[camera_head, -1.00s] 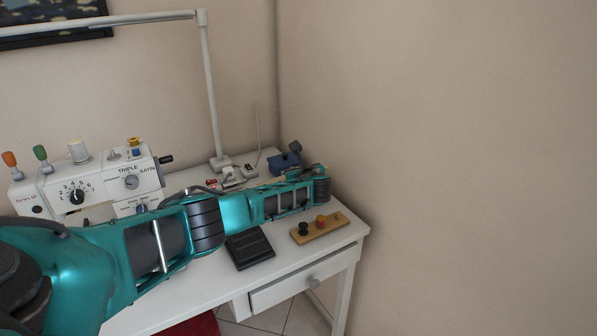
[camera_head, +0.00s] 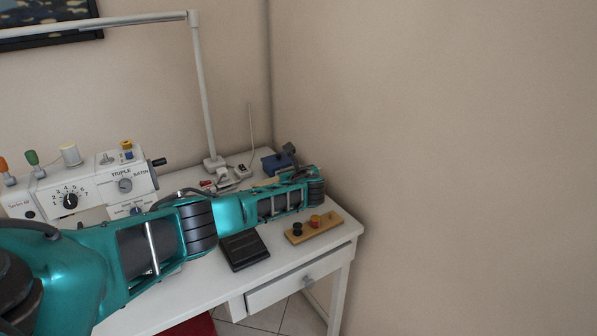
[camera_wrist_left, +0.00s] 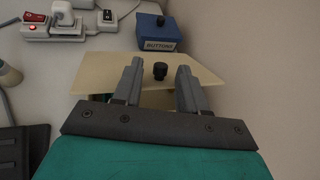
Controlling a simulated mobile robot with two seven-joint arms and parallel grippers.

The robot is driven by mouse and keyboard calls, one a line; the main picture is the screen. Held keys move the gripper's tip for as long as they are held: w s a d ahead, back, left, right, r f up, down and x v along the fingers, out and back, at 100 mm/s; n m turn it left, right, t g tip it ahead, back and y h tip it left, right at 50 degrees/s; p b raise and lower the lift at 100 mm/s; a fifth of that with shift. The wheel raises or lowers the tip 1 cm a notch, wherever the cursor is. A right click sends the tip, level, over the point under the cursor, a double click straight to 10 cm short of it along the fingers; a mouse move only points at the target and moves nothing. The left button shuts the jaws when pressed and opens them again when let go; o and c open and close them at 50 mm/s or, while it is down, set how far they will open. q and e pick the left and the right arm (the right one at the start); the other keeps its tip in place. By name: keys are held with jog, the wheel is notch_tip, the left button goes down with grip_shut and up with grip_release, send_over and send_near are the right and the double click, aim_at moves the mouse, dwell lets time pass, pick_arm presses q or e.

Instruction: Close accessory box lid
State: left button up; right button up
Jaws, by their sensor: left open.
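The beige wooden lid (camera_wrist_left: 115,72) with a small black knob (camera_wrist_left: 160,70) shows in the left wrist view; I take it as the accessory box lid. Parts of a pale wooden box (camera_wrist_left: 160,99) show below its near edge, between my fingers. My left gripper (camera_wrist_left: 158,68) is open, with one finger on each side of the knob, which stands apart from both. I cannot tell if the fingers touch the lid, or how far it is open. In the head view my left arm hides most of the box and the gripper. My right gripper is not in view.
A blue box marked BUTTONS (camera_wrist_left: 169,43) stands just behind the lid. A power strip (camera_wrist_left: 60,24) lies to the left. A black pad (camera_head: 244,250) and a wooden board with two spools (camera_head: 314,229) lie in front of my arm. A sewing machine (camera_head: 95,187) stands left.

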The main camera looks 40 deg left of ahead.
pick_arm(q)
jog(key=r+p+v, duration=0.2)
jog(key=p+v, duration=0.2)
jog(key=v, duration=1)
jog(key=shift+w+a, duration=0.2)
jog(key=shift+a, duration=0.1)
dwell(0.6)
jog(key=shift+r, duration=0.1)
dwell(0.4)
jog(key=v, duration=1.3)
jog(key=shift+w, duration=0.1)
jog(key=shift+c, duration=0.2)
